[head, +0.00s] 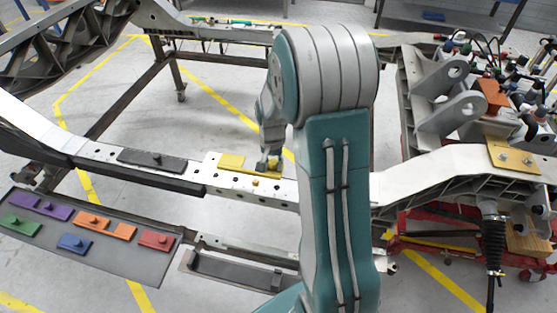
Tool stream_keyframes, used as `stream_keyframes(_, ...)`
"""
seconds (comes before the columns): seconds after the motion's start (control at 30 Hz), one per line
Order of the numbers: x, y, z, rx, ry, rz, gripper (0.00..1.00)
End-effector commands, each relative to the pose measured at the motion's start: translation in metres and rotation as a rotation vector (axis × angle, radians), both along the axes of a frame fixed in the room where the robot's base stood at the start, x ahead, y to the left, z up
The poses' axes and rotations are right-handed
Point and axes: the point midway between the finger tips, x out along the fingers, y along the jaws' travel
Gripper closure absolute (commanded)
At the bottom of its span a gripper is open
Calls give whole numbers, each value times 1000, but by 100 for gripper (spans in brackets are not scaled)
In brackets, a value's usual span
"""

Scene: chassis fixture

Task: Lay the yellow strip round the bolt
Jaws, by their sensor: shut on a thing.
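The yellow strip (234,162) lies over the light rail (222,186) of the chassis, left of my arm in the head view. My gripper (267,166) points down and is shut on the strip near its right end. The fingers and part of my arm hide that end. A small yellow bolt (255,182) stands on the rail just in front of the gripper. I cannot tell whether the strip touches the rail or hangs slightly above it.
A dark strip (138,159) lies on the rail further left. A grey tray (150,268) at lower left holds purple, green, blue, orange and red pieces. A yellow plate (503,154) sits on the right-hand frame. My arm hides the rail's middle.

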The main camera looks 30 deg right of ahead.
Motion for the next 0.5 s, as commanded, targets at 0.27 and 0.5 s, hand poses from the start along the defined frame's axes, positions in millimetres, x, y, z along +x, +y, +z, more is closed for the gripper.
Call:
stream_keyframes(0.27,0,-15,-27,16,2,-6,100)
stream_keyframes(0.5,0,-9,-41,11,1,-4,100)
